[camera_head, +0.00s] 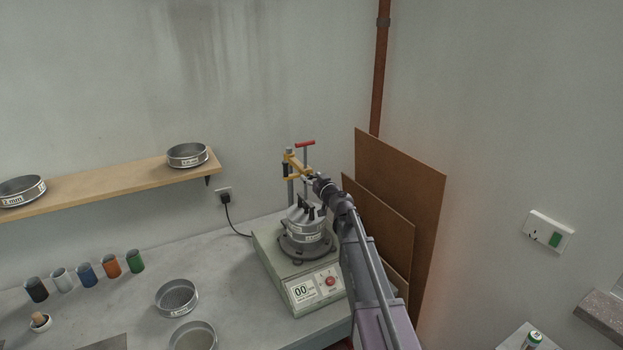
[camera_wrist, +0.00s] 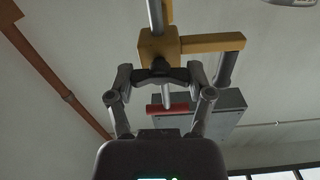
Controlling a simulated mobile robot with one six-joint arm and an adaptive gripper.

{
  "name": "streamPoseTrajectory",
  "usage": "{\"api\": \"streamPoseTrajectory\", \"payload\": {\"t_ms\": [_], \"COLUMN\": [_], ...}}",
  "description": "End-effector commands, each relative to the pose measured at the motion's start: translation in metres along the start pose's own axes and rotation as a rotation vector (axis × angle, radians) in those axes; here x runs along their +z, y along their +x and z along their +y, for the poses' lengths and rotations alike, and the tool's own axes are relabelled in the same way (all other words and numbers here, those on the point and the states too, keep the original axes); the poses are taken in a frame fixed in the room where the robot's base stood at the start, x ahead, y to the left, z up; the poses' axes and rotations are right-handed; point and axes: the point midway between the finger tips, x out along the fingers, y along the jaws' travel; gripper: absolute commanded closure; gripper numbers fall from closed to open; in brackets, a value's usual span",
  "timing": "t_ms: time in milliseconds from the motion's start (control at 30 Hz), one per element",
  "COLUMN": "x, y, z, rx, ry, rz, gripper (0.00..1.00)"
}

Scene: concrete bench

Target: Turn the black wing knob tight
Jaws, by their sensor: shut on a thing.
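The black wing knob (camera_wrist: 163,76) sits against a yellow clamp block (camera_wrist: 159,46) in the wrist view, with its wings reaching out to both sides. My gripper (camera_wrist: 163,82) is shut on it, one finger at each end of the wings. In the head view my gripper (camera_head: 312,181) is at the yellow clamp (camera_head: 291,163), above the shaker, and it hides the knob there. A red-ended T-handle (camera_head: 305,143) stands above the clamp; a red bar (camera_wrist: 167,108) also shows beyond the knob in the wrist view.
A sieve shaker (camera_head: 268,255) carries a sieve stack (camera_head: 303,228) with dark pieces on top, just below my gripper. Brown boards (camera_head: 415,190) lean on the wall close right of my arm. Loose sieves (camera_head: 176,297) and several coloured cups (camera_head: 87,273) stand left on the bench.

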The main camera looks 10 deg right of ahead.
Motion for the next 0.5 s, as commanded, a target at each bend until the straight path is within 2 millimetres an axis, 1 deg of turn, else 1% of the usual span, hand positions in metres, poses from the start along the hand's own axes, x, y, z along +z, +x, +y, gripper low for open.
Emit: {"api": "streamPoseTrajectory", "payload": {"t_ms": [267,500], "x": [-0.0003,-0.0002], "y": [0.0012,0.0013], "z": [0.0002,0.0006], "rx": [-0.001,-0.001], "ry": [0.163,0.375], "rz": [0.000,0.000], "gripper": [0.80,0.80]}}
